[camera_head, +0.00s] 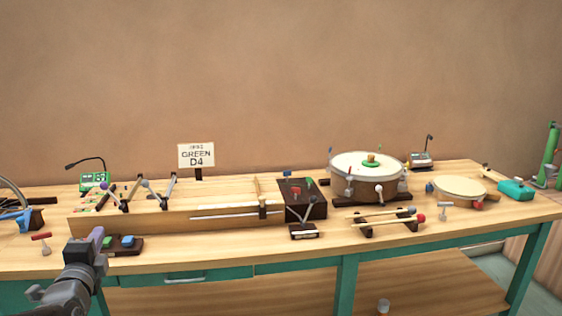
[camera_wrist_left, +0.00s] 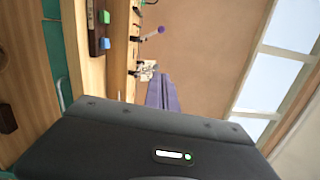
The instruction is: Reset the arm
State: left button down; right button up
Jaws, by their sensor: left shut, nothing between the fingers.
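My left gripper (camera_head: 97,238) shows at the lower left of the head view, at the front edge of the workbench (camera_head: 300,252). Its fingers are together with nothing between them. In the left wrist view its purple-grey fingers (camera_wrist_left: 162,92) are close together and point toward the wall side. A small dark block with a green button and a blue button (camera_head: 127,241) lies on the bench just right of the gripper. The same button block shows in the left wrist view (camera_wrist_left: 97,32). My right gripper is in neither view.
A long wooden box (camera_head: 170,218) with mallets stands behind the gripper. A large drum (camera_head: 368,178), a flat drum (camera_head: 459,191) and a mallet rack (camera_head: 385,222) stand to the right. A red-handled tool (camera_head: 42,241) lies at left.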

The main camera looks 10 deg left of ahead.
pick_arm(q)
jog(key=w+d+f+n+g+h, duration=0.2)
jog(key=d+f+n, duration=0.35)
jog(key=f, duration=0.35)
jog(key=w+d+f+n+g+h, duration=0.1)
jog(key=d+f+n+g+h, duration=0.15)
jog(key=d+f+n, duration=0.4)
jog(key=s+d+f+n+g+h, duration=0.2)
jog(key=s+d+f, duration=0.2)
jog(key=d+f, duration=0.6)
jog(key=s+d+f+n+g+h, duration=0.3)
jog(key=d+f, duration=0.4)
jog(key=f, duration=0.6)
jog(key=s+d+f+g+h, duration=0.1)
jog(key=s+d+f+g, duration=0.1)
jog(key=s+d+f, duration=0.4)
jog(key=s+d+f+m+g, duration=0.1)
jog(key=s+d+f+g, duration=0.2)
jog(key=s, duration=0.5)
jog(key=s+d+f+g+h, duration=0.1)
jog(key=s+d+f, duration=0.3)
jog(key=s+d, duration=0.25)
notch_tip(320, 180, up, 14)
jog(key=p, duration=1.4)
jog(key=shift+s+a+f, duration=0.2)
jog(key=shift+s+f, duration=0.05)
jog(key=shift+s, duration=0.2)
